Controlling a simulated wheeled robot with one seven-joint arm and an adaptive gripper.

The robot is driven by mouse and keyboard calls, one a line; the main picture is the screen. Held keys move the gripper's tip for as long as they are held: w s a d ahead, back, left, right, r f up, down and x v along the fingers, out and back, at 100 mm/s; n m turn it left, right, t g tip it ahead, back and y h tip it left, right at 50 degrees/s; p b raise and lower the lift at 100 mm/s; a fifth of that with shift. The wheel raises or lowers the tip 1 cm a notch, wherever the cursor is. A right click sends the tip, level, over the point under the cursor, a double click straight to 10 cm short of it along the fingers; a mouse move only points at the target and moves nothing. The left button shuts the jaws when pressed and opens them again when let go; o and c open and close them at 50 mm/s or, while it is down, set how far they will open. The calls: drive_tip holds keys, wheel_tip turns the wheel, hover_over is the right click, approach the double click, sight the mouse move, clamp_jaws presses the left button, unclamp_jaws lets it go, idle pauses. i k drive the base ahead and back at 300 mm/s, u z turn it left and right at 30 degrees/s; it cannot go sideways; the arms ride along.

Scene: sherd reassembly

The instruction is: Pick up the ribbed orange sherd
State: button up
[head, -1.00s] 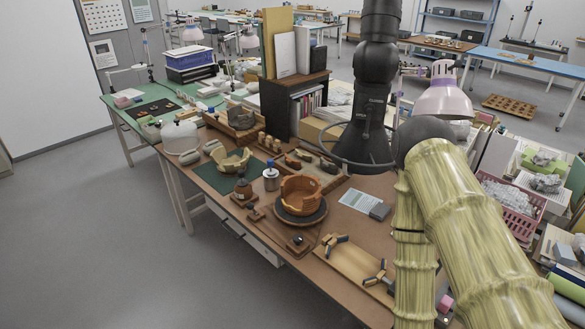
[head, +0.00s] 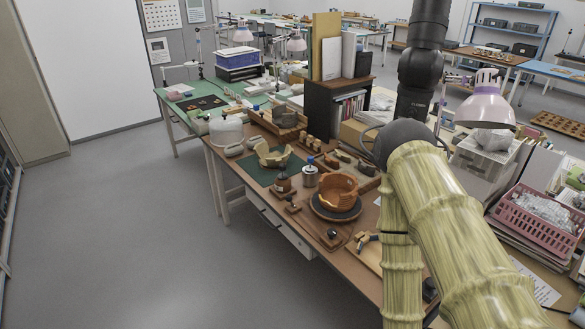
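A broken orange pot (head: 337,191) with an open, uneven rim stands on a dark round turntable (head: 322,211) near the table's front edge.
A pale, partly built bowl (head: 272,154) sits on a green mat (head: 247,168). A dark bookcase (head: 333,106) stands behind. A pink basket (head: 540,218) is at right. The floor (head: 130,230) at left is clear.

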sight(334, 163)
drive_tip(key=k, duration=0.2)
drive_tip(key=u, duration=0.55)
drive_tip(key=i, duration=1.5)
drive_tip(key=z, duration=0.4)
